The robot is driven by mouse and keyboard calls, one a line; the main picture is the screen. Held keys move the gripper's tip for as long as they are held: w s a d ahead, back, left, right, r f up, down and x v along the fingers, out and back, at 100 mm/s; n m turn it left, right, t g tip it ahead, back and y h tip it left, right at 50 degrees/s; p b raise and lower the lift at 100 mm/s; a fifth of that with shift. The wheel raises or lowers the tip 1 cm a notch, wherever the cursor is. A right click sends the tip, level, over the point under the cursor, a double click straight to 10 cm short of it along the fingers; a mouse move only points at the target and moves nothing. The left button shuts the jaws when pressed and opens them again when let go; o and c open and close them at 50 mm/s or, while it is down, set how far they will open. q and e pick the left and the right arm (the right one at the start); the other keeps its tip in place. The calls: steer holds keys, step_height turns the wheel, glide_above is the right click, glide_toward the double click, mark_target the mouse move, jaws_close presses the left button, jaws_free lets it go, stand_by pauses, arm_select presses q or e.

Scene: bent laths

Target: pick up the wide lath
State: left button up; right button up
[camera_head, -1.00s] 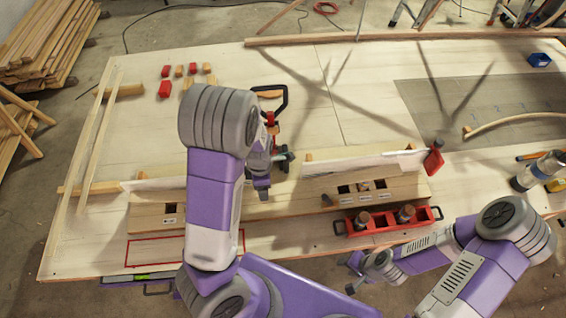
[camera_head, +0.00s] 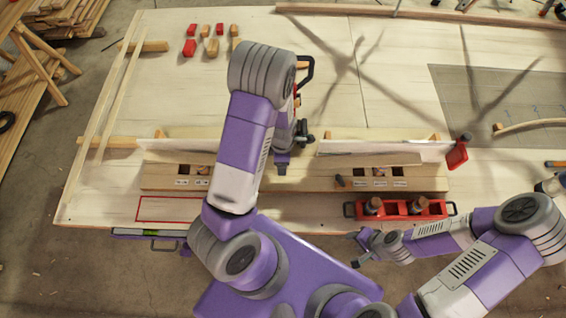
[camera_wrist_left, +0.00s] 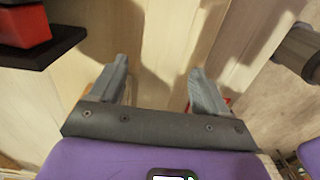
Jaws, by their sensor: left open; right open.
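Two long pale laths lie along the left of the table in the head view: a longer outer lath (camera_head: 98,118) and a shorter inner lath (camera_head: 121,88). I cannot tell for sure which is the wide one. A curved lath (camera_head: 530,125) lies at the far right. My left gripper (camera_head: 293,152) is partly hidden by its arm, between the two pale upright boards, well away from the left laths. In the left wrist view its fingers (camera_wrist_left: 160,78) are apart with nothing between them. My right gripper (camera_head: 354,250) is open and empty in front of the table edge.
A slotted wooden base (camera_head: 415,183) carries pale upright boards (camera_head: 385,150). A red tray (camera_head: 415,210) with dark-topped items sits at the front edge. Red and wooden blocks (camera_head: 212,48) lie at the back left. A red-outlined area (camera_head: 170,208) is empty.

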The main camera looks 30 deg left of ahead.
arm_select(q)
steer(key=shift+w, duration=0.1)
steer(key=c, duration=1.2)
steer(key=shift+r, duration=0.2)
